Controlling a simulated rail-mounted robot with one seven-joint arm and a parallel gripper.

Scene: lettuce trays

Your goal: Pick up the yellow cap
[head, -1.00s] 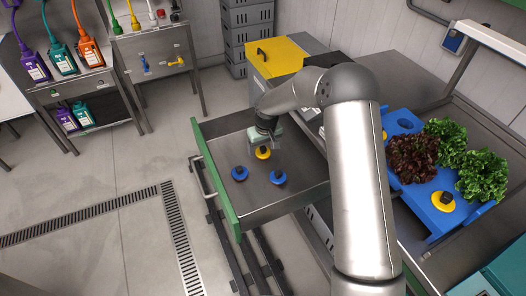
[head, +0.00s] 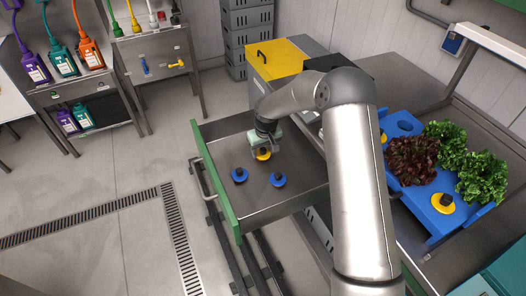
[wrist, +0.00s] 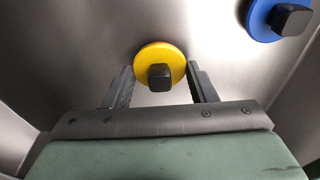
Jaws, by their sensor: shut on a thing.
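The yellow cap (head: 263,155) is a round yellow disc with a dark square knob, inside the open metal drawer (head: 240,205). It also shows in the wrist view (wrist: 171,52), between my two fingers. My gripper (wrist: 160,72) is shut on the cap, with a dark finger against each side of the disc. In the head view my gripper (head: 264,146) comes down over the cap and hides part of it. I cannot tell whether the cap is clear of the drawer floor.
Two blue caps, one on the left (head: 239,175) and one on the right (head: 278,179), lie in the drawer near the yellow cap. Another yellow cap (head: 443,203) sits on the blue tray (head: 425,222) with lettuces. The drawer's green front (head: 216,182) stands to the left.

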